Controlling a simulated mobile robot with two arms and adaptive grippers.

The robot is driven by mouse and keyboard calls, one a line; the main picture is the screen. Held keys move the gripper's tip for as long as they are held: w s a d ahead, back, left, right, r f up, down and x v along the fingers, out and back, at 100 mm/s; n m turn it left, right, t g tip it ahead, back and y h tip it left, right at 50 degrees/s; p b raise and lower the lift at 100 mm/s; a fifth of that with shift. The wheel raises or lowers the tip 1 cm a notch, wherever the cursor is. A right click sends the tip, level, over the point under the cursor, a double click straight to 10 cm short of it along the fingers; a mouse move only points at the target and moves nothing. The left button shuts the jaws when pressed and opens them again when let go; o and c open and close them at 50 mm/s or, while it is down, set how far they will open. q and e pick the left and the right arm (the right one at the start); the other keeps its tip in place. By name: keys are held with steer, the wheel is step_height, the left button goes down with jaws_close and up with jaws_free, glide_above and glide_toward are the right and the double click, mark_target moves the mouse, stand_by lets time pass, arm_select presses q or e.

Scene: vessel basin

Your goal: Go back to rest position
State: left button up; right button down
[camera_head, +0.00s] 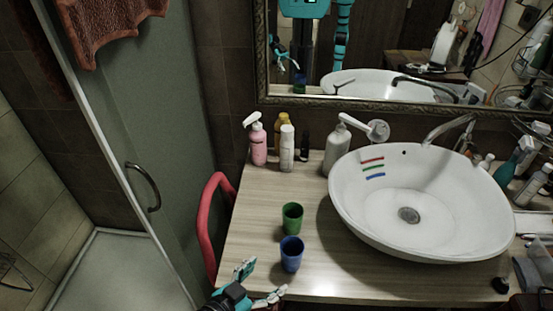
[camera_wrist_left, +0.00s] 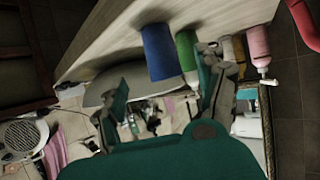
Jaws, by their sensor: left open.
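My left gripper (camera_head: 262,281) is at the bottom of the head view, open and empty, by the front left edge of the wooden counter (camera_head: 330,283). Its open fingers also show in the left wrist view (camera_wrist_left: 160,95). A blue cup (camera_head: 291,254) stands on the counter just ahead and to the right of the gripper, apart from it. A green cup (camera_head: 292,218) stands right behind the blue one. In the left wrist view the blue cup (camera_wrist_left: 160,52) and green cup (camera_wrist_left: 186,50) appear beyond the fingers. My right gripper is not in view.
A white basin (camera_head: 420,245) with red, green and blue stripes fills the counter's right side. Bottles, including a pink one (camera_head: 258,142) and a white pump bottle (camera_head: 337,148), stand along the back. A red curved rail (camera_head: 206,225) and glass shower door (camera_head: 170,130) are left.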

arm_select(q)
steer(key=s+a+f+n+g+y, duration=0.2)
steer(key=s+a+g+y, duration=0.15)
steer(key=s+a, duration=0.3)
steer(key=s+a+f+n+g+y, duration=0.2)
steer(key=s+a+n+g+y, duration=0.15)
steer(key=s+a, duration=0.35)
step_height(320, 180, down, 25)
steer(key=m+g+b, duration=0.1)
steer(key=s+a+f, duration=0.2)
steer(key=s+f, duration=0.6)
steer(key=f, duration=0.1)
steer(key=s+a+f+g+b, duration=0.1)
steer(key=s+f, duration=0.6)
steer(key=f, duration=0.3)
steer(key=shift+s+a+g, duration=0.3)
steer(key=shift+s+a, duration=0.1)
